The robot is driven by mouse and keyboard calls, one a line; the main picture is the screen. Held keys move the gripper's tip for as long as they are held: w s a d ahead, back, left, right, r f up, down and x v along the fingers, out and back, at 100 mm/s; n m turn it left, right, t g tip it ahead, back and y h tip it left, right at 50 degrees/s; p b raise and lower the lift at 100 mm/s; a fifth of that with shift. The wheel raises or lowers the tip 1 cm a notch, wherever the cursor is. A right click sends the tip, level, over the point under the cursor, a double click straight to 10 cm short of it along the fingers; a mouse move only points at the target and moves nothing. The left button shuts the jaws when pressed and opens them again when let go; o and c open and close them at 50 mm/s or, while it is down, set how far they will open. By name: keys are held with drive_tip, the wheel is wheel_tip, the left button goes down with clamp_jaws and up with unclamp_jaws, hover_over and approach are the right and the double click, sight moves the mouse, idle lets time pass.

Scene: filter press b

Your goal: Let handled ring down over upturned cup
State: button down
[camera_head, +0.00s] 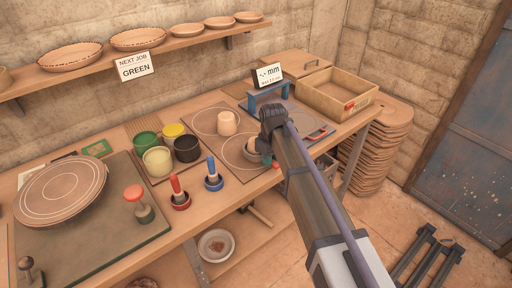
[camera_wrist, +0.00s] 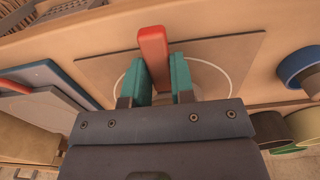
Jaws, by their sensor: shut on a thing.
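My gripper (camera_head: 267,158) is low over the front square mat with a white circle, in the middle of the bench. In the wrist view my gripper (camera_wrist: 160,75) has its two teal fingers shut on a red bar-like handle (camera_wrist: 153,48). Whatever hangs below the handle is hidden behind the gripper body. A pale rounded cup-like thing (camera_head: 251,147) stands close beside the fingers, partly hidden by the arm; I cannot tell whether a ring is around it. Another pale upturned cup (camera_head: 227,122) stands on the mat behind.
A red-handled tool (camera_head: 179,193) and a blue-handled tool (camera_head: 213,176) stand at the front edge. Several glaze pots (camera_head: 157,160) are to the left.

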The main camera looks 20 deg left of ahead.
drive_tip(key=shift+r+p, duration=3.4)
drive_tip(key=shift+r, duration=0.15)
wheel_tip(320, 180, up, 4)
drive_tip(key=p, duration=0.4)
